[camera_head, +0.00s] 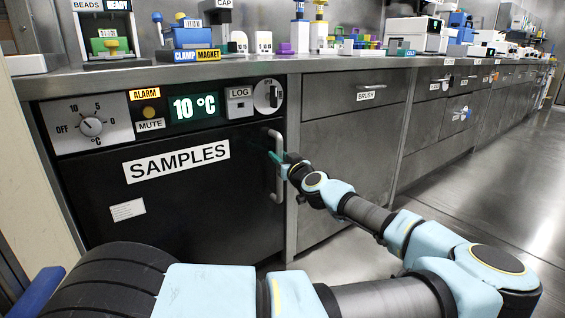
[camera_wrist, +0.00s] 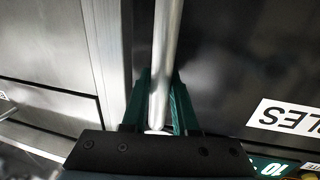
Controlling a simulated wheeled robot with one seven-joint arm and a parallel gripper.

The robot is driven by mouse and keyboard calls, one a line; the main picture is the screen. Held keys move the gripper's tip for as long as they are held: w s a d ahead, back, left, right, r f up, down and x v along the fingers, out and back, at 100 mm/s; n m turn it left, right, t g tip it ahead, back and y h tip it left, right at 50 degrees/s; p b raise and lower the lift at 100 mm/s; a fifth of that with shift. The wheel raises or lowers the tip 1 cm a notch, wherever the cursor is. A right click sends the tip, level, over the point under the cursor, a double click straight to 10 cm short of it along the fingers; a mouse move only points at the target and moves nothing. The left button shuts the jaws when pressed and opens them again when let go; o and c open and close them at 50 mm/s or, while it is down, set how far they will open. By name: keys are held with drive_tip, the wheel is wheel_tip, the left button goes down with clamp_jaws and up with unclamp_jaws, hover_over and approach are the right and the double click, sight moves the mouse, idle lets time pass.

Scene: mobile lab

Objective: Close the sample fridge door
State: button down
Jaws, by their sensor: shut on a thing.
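The sample fridge door (camera_head: 190,195) is a black panel with a white "SAMPLES" label, under a control strip reading 10 °C. In the head view it looks flush with the cabinet front, with no clear gap. Its vertical metal handle (camera_head: 278,180) is on the right edge. My gripper (camera_head: 276,160) is at the handle's upper part. In the wrist view my gripper (camera_wrist: 158,105) has its green fingers on both sides of the handle bar (camera_wrist: 165,50), shut on it. The black door (camera_wrist: 235,60) shows to the right there.
The counter (camera_head: 200,75) above carries several lab items, including a blue clamp magnet block (camera_head: 193,37). Steel drawers and cabinets (camera_head: 350,145) stand to the right of the fridge. The floor (camera_head: 490,200) at the right is clear.

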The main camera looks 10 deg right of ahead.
drive_tip(key=shift+w+a, duration=0.1)
drive_tip(key=shift+a, duration=0.05)
drive_tip(key=c, duration=0.7)
unclamp_jaws()
drive_tip(key=p+v, duration=0.1)
drive_tip(key=v, duration=0.9)
drive_tip(key=shift+s+p, duration=0.35)
